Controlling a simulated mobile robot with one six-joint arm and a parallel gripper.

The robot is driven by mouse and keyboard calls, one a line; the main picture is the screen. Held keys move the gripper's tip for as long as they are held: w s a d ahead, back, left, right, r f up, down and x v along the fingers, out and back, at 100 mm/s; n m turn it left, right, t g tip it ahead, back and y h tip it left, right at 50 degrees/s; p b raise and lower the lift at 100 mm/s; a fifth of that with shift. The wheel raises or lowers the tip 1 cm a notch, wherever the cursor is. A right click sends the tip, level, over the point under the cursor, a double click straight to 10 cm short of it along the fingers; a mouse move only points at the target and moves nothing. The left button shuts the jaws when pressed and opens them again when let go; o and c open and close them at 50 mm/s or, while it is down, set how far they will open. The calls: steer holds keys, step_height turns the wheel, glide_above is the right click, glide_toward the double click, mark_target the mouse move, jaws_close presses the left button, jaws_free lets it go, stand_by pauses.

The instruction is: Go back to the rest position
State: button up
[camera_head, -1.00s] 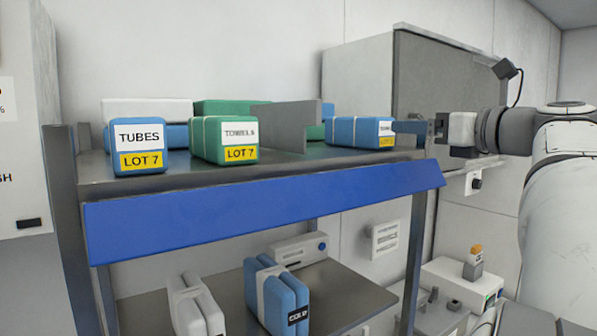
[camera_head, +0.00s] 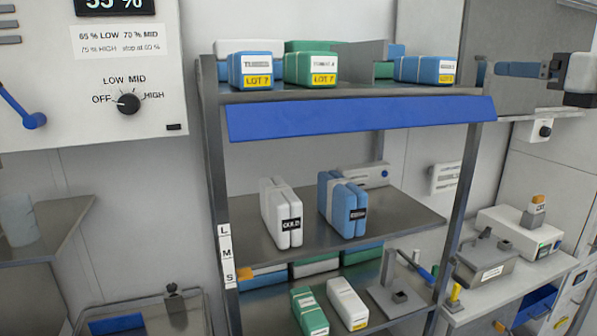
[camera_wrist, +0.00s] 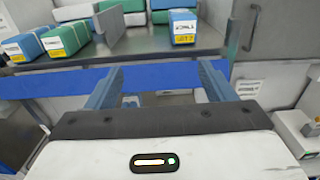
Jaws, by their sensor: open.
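My gripper (camera_head: 487,70) is open and empty at the right end of the rack's top shelf, its blue fingers pointing left. In the wrist view my gripper (camera_wrist: 160,70) has its two fingers wide apart with nothing between them. A blue pack (camera_head: 425,69) with a white and yellow label lies on the top shelf, left of my fingertips with a gap between. It also shows in the wrist view (camera_wrist: 184,27), ahead of the fingers. No rest position is marked in these views.
The top shelf also holds another blue pack (camera_head: 251,70), a green pack (camera_head: 311,69) and a grey divider (camera_head: 362,64). A blue front strip (camera_head: 360,119) runs below. A grey cabinet (camera_head: 515,40) stands behind my gripper. A side bench (camera_head: 480,285) carries devices at the lower right.

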steer(key=s+a+f+n+g+h+b, duration=0.1)
steer(key=a+f+n+g, duration=0.55)
steer(key=f, duration=0.75)
steer(key=s+a+f+n+g+b, duration=0.1)
steer(key=a+f+n+g, duration=0.2)
steer(key=a+f+n, duration=0.65)
steer(key=s+a+f+n+g+h, duration=0.1)
steer(key=s+f+n, duration=0.3)
steer(key=f, duration=0.4)
steer(key=s+a+f+n+g+h+b, duration=0.1)
steer(key=s+a+f+n+h, duration=0.1)
steer(key=s+f+n, duration=0.2)
steer(key=s+a+f+n+g+h+b, duration=0.1)
steer(key=s+a+f+n+g+h, duration=0.1)
steer(key=s+f+n, duration=0.3)
step_height(320, 180, down, 8)
steer(key=n, duration=0.3)
steer(key=shift+r, duration=0.2)
